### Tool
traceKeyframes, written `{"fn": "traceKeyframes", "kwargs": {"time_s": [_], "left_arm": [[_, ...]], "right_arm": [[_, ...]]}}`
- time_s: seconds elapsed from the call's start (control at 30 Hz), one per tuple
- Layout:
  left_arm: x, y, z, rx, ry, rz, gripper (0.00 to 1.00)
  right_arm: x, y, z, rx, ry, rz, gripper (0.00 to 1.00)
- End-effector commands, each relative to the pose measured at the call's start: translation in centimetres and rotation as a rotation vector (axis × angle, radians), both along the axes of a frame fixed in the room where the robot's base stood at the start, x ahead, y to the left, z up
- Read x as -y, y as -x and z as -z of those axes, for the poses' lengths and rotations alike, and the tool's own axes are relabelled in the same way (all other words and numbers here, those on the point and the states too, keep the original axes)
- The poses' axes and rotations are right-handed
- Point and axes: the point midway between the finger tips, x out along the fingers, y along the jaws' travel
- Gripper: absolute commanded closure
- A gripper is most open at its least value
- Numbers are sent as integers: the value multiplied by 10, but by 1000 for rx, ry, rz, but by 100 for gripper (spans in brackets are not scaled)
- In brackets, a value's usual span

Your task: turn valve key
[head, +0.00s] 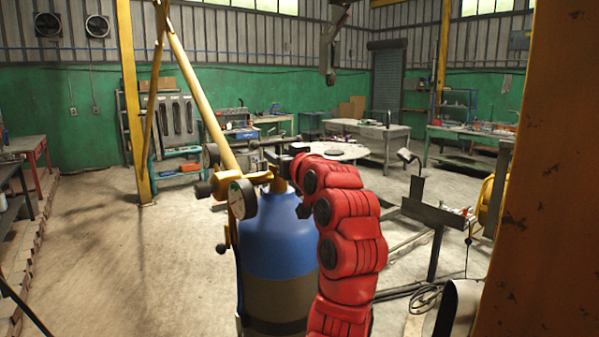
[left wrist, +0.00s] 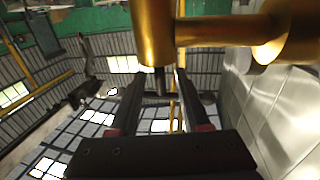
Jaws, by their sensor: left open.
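A blue gas cylinder (head: 277,240) with a brass valve (head: 262,178) and round gauges (head: 242,199) stands in front of me in the head view. My left gripper (head: 284,155), on the red arm, is at the top of the valve; its fingers are small and partly hidden there. In the left wrist view, the open black fingers (left wrist: 160,76) reach toward the brass valve body (left wrist: 153,32). A short dark stem (left wrist: 160,81), perhaps the valve key, sticks out of the brass between the fingers, with gaps on both sides. My right gripper is not in view.
A yellow slanted pole (head: 197,88) rises behind the cylinder. A rusty orange column (head: 545,190) blocks the right side. A metal stand (head: 436,215) is right of my arm. Workbenches (head: 370,132) line the back. Floor on the left is clear.

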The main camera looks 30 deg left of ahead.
Motion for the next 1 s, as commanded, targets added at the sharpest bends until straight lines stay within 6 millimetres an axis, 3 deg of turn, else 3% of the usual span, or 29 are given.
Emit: {"fn": "traceKeyframes", "kwargs": {"time_s": [0.2, 0.5, 1.0], "left_arm": [[53, 32, 3, 4, 0, 8, 53], [98, 64, 2, 0, 2, 3, 53], [106, 70, 1, -1, 2, 0, 53]], "right_arm": [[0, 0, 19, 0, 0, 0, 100], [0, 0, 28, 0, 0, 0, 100], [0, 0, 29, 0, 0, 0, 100]]}}
